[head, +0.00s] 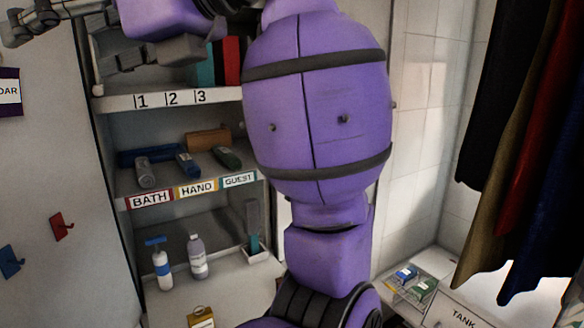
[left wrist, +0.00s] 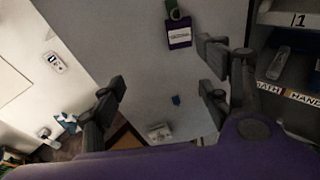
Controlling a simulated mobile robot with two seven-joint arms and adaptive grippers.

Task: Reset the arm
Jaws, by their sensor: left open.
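My left arm (head: 318,100) is purple with black bands and rises through the middle of the head view, covering part of the shelves. Its forearm bends to the upper left. My left gripper (head: 30,24) is at the top left corner of the head view, in front of the cabinet's left side. In the left wrist view the fingers of my left gripper (left wrist: 160,90) are spread wide apart with nothing between them. My right gripper is not in view.
A shelf unit (head: 122,103) holds rolled towels, a spray bottle (head: 160,265) and a pale bottle (head: 197,258). Red (head: 62,226) and blue (head: 10,262) hooks are on the left wall.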

